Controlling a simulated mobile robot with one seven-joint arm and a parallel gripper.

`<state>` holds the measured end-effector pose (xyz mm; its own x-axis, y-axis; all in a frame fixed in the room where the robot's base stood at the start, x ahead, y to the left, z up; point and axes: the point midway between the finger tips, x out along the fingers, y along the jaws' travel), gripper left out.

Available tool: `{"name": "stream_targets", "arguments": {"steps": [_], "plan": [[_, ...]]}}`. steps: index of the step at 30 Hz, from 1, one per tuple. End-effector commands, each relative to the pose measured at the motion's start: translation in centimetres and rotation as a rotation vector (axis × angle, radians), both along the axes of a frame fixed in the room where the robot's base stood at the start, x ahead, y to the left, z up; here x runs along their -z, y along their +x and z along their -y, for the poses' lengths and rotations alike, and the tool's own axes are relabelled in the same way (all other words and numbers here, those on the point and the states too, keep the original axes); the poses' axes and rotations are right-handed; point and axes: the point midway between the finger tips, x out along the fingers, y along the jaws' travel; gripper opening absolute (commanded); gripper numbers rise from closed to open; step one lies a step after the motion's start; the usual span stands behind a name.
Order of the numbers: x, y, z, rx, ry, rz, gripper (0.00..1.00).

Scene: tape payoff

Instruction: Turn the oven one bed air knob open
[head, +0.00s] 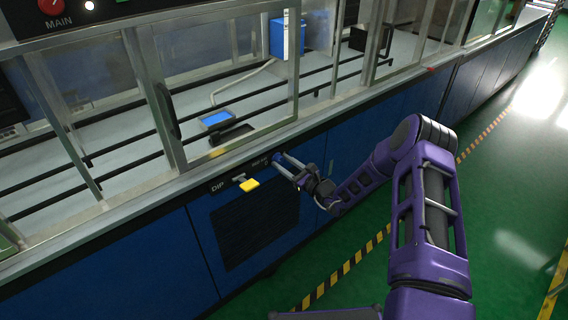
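A small blue knob (277,157) is on the blue front panel of the machine, just below the counter edge, beside a small label that is too small to read fully. My gripper (281,161) is at this knob, reaching in from the right. Its two fingers show with a gap between them, and their tips are at the knob and partly hide it. I cannot tell whether the fingers touch or grip it. How far the knob is turned is also not clear.
A dark vent grille (255,228) is below. Glass sliding doors (225,80) stand above the counter. A red MAIN knob (51,6) is at upper left. Green floor (510,170) is open at right.

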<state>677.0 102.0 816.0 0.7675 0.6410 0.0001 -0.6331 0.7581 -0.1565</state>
Motion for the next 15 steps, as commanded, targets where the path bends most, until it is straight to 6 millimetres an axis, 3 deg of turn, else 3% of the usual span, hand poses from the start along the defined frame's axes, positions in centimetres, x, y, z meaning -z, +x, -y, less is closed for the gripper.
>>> {"name": "stream_targets", "arguments": {"steps": [1, 7, 15], "plan": [[0.0, -0.01, 0.01, 0.0, 0.0, 0.0, 0.34], [0.01, -0.03, 0.01, 0.0, 0.0, 0.0, 0.0], [0.04, -0.03, 0.02, 0.0, 0.008, -0.006, 0.0]]}}
